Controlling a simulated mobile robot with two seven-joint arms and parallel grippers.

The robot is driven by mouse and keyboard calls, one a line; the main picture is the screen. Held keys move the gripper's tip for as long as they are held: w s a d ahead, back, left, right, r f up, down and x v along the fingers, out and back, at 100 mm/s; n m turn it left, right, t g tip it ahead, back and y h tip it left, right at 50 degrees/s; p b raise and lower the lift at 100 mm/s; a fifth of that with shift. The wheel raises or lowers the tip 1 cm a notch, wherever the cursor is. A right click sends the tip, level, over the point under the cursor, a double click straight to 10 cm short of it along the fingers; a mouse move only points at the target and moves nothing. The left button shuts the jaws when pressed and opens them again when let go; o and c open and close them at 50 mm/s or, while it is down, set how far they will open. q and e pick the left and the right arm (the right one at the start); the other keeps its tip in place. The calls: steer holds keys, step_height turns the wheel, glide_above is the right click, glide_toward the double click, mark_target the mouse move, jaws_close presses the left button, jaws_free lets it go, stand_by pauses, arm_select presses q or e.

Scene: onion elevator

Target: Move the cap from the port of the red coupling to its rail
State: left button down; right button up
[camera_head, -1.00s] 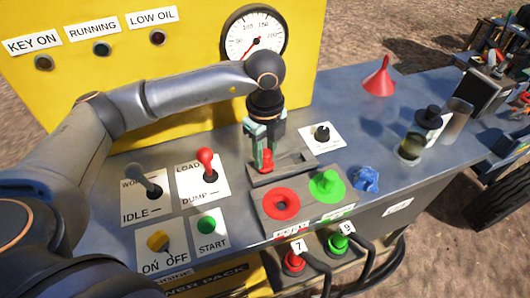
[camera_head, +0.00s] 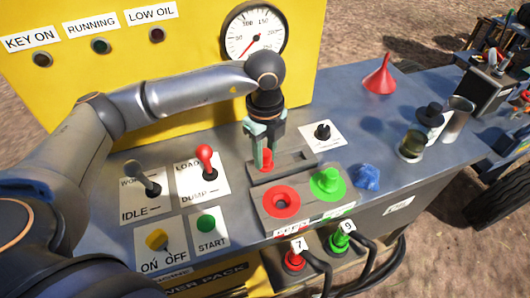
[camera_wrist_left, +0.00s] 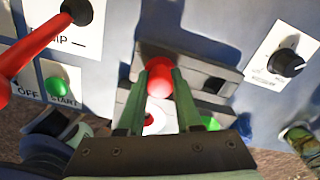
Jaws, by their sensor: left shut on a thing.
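The red cap (camera_head: 265,163) is between the fingers of my left gripper (camera_head: 264,156), which is shut on it. The cap is at the left part of the grey slotted rail (camera_head: 297,164), behind the couplings. In the left wrist view the cap (camera_wrist_left: 159,76) is between the green fingertips, over the rail (camera_wrist_left: 205,68). I cannot tell whether it is seated in the slot. My right gripper is not in view.
A green cap (camera_head: 327,184) is at the green coupling, right of the red one. A blue rag (camera_head: 367,177) lies beside it. The red-knobbed lever (camera_head: 205,155) stands left of the gripper; a black knob (camera_head: 322,131) is to the right. Hoses with red and green fittings hang below.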

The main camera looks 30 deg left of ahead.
arm_select(q)
steer(key=c, duration=0.5)
jaws_free()
steer(key=shift+o, duration=0.3)
steer(key=o, duration=0.3)
steer(key=shift+o, duration=0.2)
steer(key=shift+r+p, duration=2.5)
steer(key=shift+r, duration=1.05)
